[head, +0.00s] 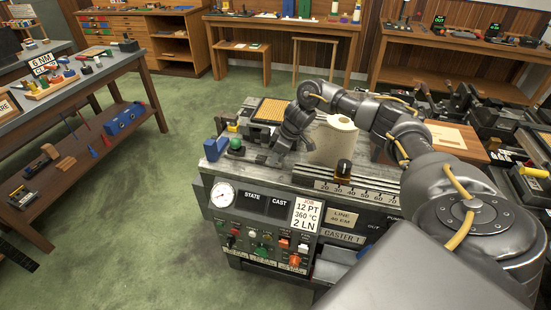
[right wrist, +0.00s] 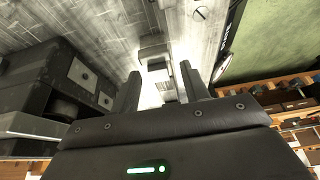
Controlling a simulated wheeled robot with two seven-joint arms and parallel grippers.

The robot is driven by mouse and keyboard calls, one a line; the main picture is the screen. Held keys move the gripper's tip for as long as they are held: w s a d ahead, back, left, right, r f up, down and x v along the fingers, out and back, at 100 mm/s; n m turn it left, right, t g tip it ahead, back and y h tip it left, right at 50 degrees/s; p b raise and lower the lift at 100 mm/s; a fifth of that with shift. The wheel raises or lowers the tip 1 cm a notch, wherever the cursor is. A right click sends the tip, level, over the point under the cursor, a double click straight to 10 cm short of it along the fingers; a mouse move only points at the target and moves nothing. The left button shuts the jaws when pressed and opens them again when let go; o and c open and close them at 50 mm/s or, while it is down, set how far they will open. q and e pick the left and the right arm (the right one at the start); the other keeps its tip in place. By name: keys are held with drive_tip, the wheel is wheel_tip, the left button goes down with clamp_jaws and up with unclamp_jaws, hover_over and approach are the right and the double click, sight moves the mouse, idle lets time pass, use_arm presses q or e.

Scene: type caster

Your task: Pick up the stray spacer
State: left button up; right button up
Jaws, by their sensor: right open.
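My right gripper (head: 276,155) points down at the left part of the caster's grey metal top (head: 222,168). In the right wrist view my right gripper (right wrist: 162,84) has its two dark fingers apart. Nothing is clearly held. In the head view, my gripper and wrist cover this spot, and I cannot make out the spacer. My left gripper is not in view.
A pale paper roll (head: 335,141) stands right of my gripper, with a dark knob (head: 344,168) in front. A green ball-topped knob (head: 236,145) and a blue block (head: 216,149) are at the left edge. A tan gridded tray (head: 272,109) lies behind. Green floor is open at left.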

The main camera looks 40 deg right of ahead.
drive_tip(key=shift+c, duration=0.3)
clamp_jaws()
drive_tip(key=shift+r, duration=0.15)
